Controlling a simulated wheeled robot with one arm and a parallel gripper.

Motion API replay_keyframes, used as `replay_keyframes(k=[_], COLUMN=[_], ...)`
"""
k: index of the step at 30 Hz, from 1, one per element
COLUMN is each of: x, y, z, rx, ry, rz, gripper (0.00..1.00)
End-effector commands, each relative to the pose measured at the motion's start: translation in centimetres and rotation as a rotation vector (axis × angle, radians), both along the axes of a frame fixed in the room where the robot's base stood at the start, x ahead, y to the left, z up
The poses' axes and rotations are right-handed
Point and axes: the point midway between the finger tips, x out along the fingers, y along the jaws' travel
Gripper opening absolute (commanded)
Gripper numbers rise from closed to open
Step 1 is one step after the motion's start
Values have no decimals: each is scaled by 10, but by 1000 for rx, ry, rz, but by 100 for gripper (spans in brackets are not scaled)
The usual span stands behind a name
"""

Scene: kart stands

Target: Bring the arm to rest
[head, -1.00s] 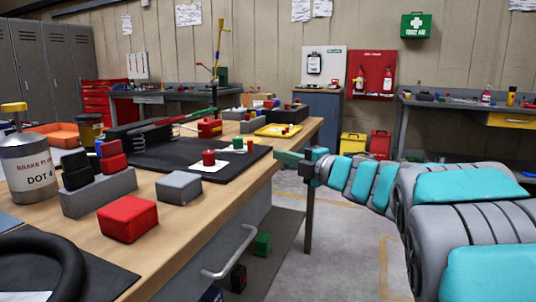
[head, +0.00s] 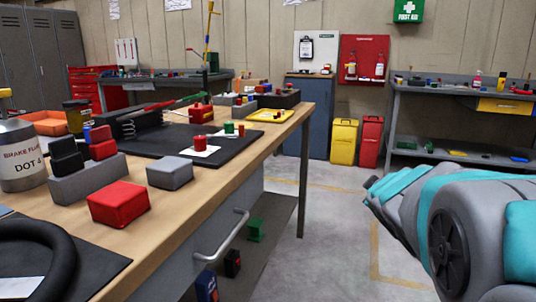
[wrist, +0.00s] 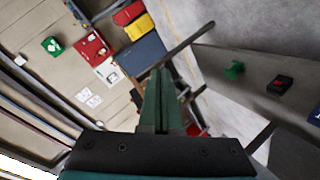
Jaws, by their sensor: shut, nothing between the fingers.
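My arm (head: 450,215) reaches in from the right edge of the head view, grey with teal covers, over open floor to the right of the workbench. My gripper is hidden behind the arm in the head view. In the wrist view my gripper (wrist: 161,90) shows two green fingers lying together, shut with nothing between them. The wrist view is strongly tilted, with the wall and cabinets at the upper left and the bench shelf at the right.
The wooden workbench (head: 235,180) fills the left, with a red box (head: 118,204), a grey box (head: 170,173) and a black mat on it. A yellow bin (head: 344,141) and a red bin (head: 370,142) stand at the back wall. Grey floor (head: 330,235) is clear between bench and arm.

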Motion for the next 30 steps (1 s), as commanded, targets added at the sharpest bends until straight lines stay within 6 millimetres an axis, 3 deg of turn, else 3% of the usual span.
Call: replay_keyframes(k=[4, 9, 12, 18, 21, 24, 30], x=[-72, -168, -226, -329, -363, -382, -388], y=[-10, 7, 28, 75, 91, 100, 103], z=[-63, -131, -161, -194, -199, -200, -200], rx=[175, 353, 441, 559, 588, 603, 608], ry=[211, 482, 646, 941, 1041, 1097, 1116], rz=[-206, -402, -493, -617, -649, -667, -674], gripper=[0, 0, 0, 0, 0, 0, 0])
